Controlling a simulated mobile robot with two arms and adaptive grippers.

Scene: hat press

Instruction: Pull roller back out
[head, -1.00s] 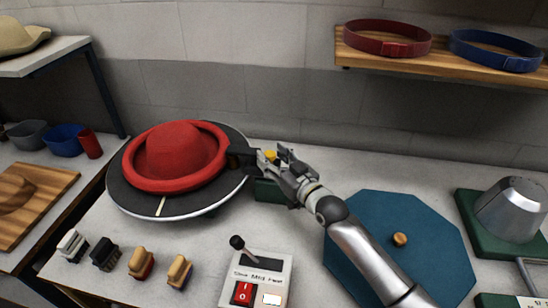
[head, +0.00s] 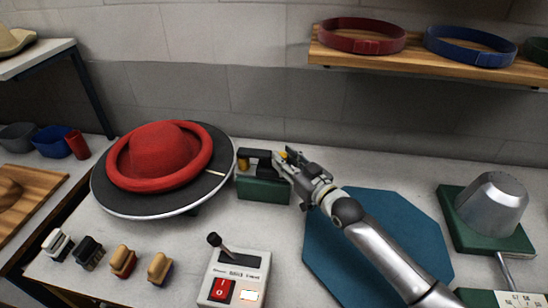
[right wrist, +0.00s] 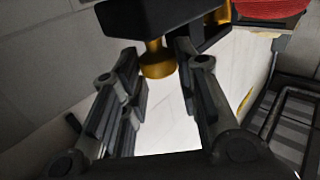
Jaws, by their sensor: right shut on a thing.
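The roller (head: 262,156) is a black bracket with a brass end towards the hat, on a green base (head: 263,189) right of the turntable. My right gripper (head: 287,156) is at the bracket's right end. The red hat (head: 165,155) lies on the dark round turntable (head: 140,202). The roller's brass end stands just right of the turntable's rim, apart from the hat's red brim. My left gripper is out of view.
A switch box (head: 234,276) with a lever and red switch stands in front. Several brushes (head: 122,261) lie front left. A blue octagonal mat (head: 390,225) lies under my right arm. A metal cone (head: 491,204) stands on a green base at right.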

